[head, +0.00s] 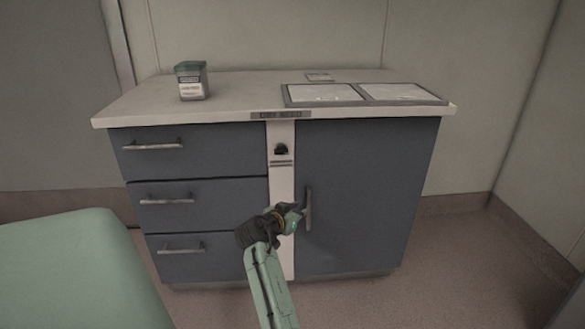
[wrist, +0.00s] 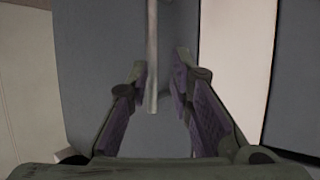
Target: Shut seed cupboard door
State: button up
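The seed cupboard door (head: 368,190) is the blue-grey panel on the right of the cabinet, under the "DRY SEED" label (head: 281,115). It looks flush with the cabinet front, with no clear gap. Its upright bar handle (head: 309,208) is on its left edge. My gripper (head: 299,212) is just left of and close to the handle. In the wrist view my gripper (wrist: 162,72) is open, and the handle (wrist: 152,60) runs down between the fingertips, nearer the left finger. I cannot tell whether a finger touches it.
Three drawers (head: 196,207) with bar handles are on the left, all flush. A pale strip (head: 283,188) with a dark latch-like fitting separates them from the door. A green-lidded container (head: 192,82) and framed white panels (head: 365,94) are on the worktop (head: 240,92). The floor at right is clear.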

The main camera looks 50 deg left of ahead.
jog(key=v, duration=0.4)
jog(key=shift+s+d+r, duration=0.1)
jog(key=shift+s+d, duration=0.2)
jog(key=shift+r, duration=0.1)
